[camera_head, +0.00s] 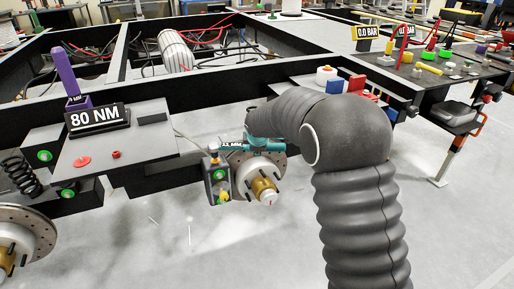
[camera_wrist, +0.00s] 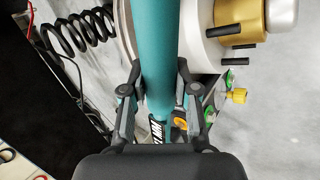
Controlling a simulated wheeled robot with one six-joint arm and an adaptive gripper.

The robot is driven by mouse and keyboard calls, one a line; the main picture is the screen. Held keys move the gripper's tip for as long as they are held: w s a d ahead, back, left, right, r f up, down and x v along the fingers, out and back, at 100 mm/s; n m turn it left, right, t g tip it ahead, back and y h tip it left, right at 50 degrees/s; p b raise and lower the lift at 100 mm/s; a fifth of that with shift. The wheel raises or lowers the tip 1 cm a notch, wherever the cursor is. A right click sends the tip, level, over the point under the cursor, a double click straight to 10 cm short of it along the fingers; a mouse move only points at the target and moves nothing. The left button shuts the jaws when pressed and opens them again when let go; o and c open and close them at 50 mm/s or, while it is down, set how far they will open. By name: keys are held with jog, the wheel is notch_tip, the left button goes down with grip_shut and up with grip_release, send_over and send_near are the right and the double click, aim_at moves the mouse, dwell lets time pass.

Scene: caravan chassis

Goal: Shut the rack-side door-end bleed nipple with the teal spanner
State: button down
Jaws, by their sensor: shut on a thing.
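My gripper (camera_wrist: 156,92) is shut on the teal spanner (camera_wrist: 152,45), whose shaft runs between the fingers in the wrist view. In the head view the teal spanner (camera_head: 264,148) lies roughly level beside the brake disc (camera_head: 275,170), with an "11 MM" label at its left part. My arm hides most of the gripper there. Below the spanner's left end is a caliper block (camera_head: 217,180) with a green ring and a yellow fitting (camera_head: 223,198). The wrist view shows the yellow fitting (camera_wrist: 237,96) right of the gripper. I cannot tell which part is the bleed nipple, or whether the spanner touches it.
A grey shelf with an "80 NM" sign (camera_head: 97,120) and a purple tool (camera_head: 66,75) stands at left. A coil spring (camera_head: 20,175) and another disc (camera_head: 22,240) are at far left. A tool table (camera_head: 440,75) is at right. The floor in front is clear.

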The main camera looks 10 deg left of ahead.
jog(key=shift+f+b, duration=0.65)
jog(key=shift+f, duration=0.15)
jog(key=shift+s+b, duration=0.1)
jog(key=shift+b, duration=0.25)
jog(key=shift+s+m+h+b, duration=0.7)
jog(key=shift+s+m+b, duration=0.65)
jog(key=shift+b, duration=2.25)
jog(key=s+b, duration=0.1)
jog(key=s+m+h, duration=0.1)
jog(key=s+m+b, duration=0.1)
jog(key=shift+a+b, duration=0.25)
jog(key=shift+b, duration=0.05)
jog(key=shift+r, duration=0.1)
